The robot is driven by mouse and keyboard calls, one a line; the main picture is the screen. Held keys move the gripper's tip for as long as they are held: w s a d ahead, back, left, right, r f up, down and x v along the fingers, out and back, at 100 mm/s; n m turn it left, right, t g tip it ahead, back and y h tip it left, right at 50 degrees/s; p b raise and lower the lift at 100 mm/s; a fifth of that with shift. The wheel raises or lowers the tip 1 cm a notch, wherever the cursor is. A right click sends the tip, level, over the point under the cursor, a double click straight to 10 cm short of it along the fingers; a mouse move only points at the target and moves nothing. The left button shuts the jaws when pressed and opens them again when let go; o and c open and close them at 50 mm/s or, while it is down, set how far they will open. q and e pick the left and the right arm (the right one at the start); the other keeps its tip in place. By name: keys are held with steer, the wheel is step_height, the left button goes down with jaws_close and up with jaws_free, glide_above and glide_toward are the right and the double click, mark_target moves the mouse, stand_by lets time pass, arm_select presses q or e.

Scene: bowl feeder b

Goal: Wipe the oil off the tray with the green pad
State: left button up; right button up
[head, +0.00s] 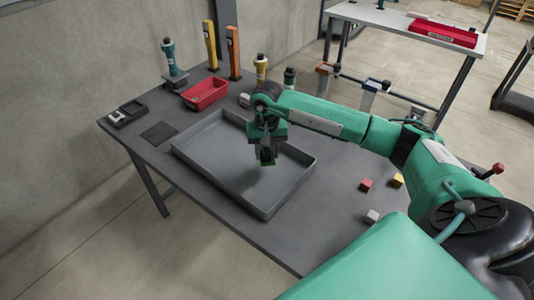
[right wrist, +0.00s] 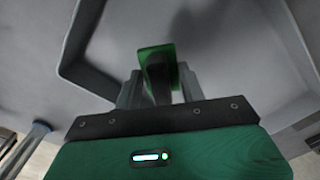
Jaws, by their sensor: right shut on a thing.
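The grey tray (head: 212,190) lies on the dark table, with low raised walls. My right gripper (head: 266,157) points down over the inside of the tray, near its middle. In the right wrist view it is shut on the green pad (right wrist: 146,54), which shows between the two fingers with a dark part in the middle. I cannot tell whether the pad touches the tray floor. A faint darker patch (right wrist: 200,20) shows on the tray floor beyond the pad; I cannot tell whether it is oil or shadow. My left gripper is not in view.
A red bin (head: 204,94) and several upright coloured tools stand behind the tray. A dark square mat (head: 159,133) and a small black holder (head: 127,114) lie to its left. Red (head: 366,184), yellow (head: 397,180) and pale (head: 372,216) cubes lie to its right.

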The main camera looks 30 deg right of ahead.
steer(key=shift+r+p, duration=0.3)
steer(key=shift+r, duration=0.85)
